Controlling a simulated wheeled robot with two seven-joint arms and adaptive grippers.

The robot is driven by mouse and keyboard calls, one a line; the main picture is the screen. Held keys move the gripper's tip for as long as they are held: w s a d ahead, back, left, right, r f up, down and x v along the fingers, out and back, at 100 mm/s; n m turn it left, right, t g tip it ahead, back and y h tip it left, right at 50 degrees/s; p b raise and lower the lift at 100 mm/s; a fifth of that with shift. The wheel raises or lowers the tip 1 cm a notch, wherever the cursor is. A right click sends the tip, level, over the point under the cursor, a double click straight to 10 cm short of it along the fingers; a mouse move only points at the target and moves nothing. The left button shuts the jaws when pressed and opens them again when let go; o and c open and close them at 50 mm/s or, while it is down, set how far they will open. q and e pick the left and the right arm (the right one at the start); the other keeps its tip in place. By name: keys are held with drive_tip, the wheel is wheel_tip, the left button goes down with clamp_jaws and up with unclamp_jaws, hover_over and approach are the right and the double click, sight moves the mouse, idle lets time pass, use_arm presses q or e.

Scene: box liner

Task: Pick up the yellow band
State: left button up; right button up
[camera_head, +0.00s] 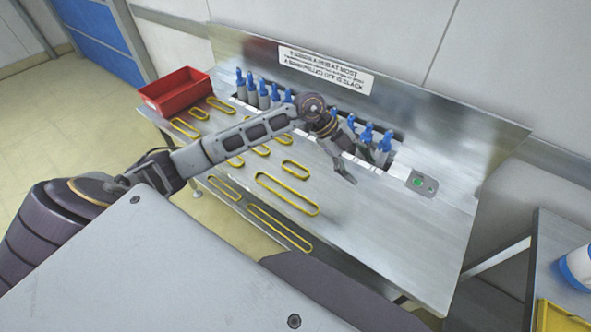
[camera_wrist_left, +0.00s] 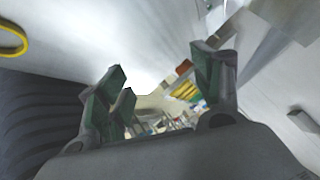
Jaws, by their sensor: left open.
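Several yellow bands lie flat on the metal table; I cannot tell which one the task means. A long yellow band (camera_head: 287,194) lies in the middle, with a short yellow band (camera_head: 295,169) just behind it. Another long band (camera_head: 279,227) lies near the front edge. Part of a yellow band (camera_wrist_left: 12,40) shows at the upper left of the left wrist view. My left gripper (camera_head: 346,165) is over the back middle of the table, right of the short band, apart from the bands. It is open and empty between its fingers (camera_wrist_left: 160,92). My right gripper is out of view.
A red bin (camera_head: 176,93) stands at the table's back left. A row of bottles with blue tops (camera_head: 365,134) stands in a slot along the back, beside my gripper. A green button (camera_head: 417,183) is at the right. The table's right front is clear.

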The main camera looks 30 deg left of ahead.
use_arm(q)
drive_tip(key=w+a+n+g+y, duration=0.1)
drive_tip(key=a+n+y, duration=0.3)
drive_tip(key=a, duration=1.7)
drive_tip(key=y, duration=0.4)
drive_tip(key=shift+f+n+g+y, duration=0.3)
drive_tip(key=shift+f+y, duration=0.1)
wheel_tip(320, 180, down, 7)
drive_tip(key=shift+f+p, duration=0.2)
drive_tip(key=shift+p, duration=0.1)
drive_tip(key=shift+f, duration=0.55)
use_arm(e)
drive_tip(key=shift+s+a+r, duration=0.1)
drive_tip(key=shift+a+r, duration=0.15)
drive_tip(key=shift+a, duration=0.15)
use_arm(q)
drive_tip(key=shift+f, duration=0.1)
